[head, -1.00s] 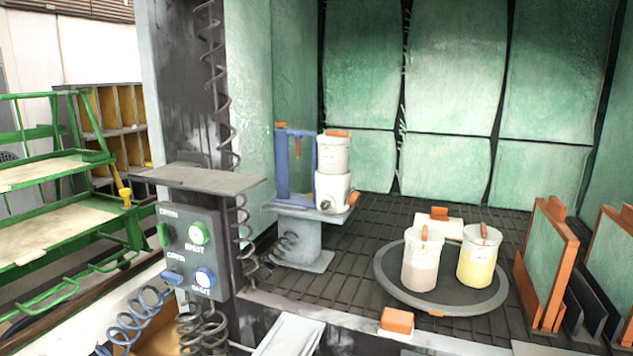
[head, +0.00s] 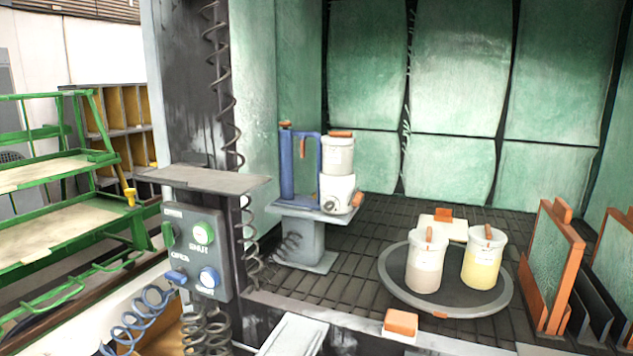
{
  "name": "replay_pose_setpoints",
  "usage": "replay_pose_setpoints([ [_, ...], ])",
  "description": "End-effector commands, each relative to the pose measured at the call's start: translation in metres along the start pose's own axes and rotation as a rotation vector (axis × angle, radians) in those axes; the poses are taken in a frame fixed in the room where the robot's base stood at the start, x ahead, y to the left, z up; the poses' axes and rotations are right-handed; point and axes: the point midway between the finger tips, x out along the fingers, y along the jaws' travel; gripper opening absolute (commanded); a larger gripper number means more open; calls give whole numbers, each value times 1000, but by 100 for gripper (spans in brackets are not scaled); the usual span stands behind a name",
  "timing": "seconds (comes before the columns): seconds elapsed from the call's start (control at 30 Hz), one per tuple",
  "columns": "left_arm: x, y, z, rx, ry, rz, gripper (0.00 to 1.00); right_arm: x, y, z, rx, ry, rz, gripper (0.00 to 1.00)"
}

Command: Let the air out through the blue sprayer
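The blue sprayer (head: 286,165) stands upright on a small grey pedestal (head: 304,240) inside the booth. It has a blue handle frame, an orange trigger-like part (head: 303,148) and an orange cap. A white cup (head: 339,155) sits at its right on a white body (head: 336,192) with a dark round fitting. Nothing is seen touching the sprayer. Neither of my grippers shows in the head view.
A control box (head: 197,250) with green and blue knobs hangs on the front post under a grey shelf (head: 205,179). A turntable (head: 393,284) holds two cups, one pale (head: 425,265), one yellow (head: 482,262). Orange-framed panels (head: 548,265) stand right. A green rack (head: 75,215) stands left.

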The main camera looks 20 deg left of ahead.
Motion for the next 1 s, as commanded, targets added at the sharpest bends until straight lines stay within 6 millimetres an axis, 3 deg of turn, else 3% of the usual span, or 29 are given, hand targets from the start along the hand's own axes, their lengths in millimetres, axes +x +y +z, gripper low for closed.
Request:
replay_pose_setpoints([
  [0.03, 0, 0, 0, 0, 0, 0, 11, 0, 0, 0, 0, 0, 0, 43],
  [0.07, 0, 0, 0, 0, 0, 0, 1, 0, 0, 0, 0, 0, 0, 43],
  [0.1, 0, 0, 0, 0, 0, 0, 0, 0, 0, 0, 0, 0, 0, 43],
  [1.0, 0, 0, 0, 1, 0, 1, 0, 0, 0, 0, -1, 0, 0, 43],
])
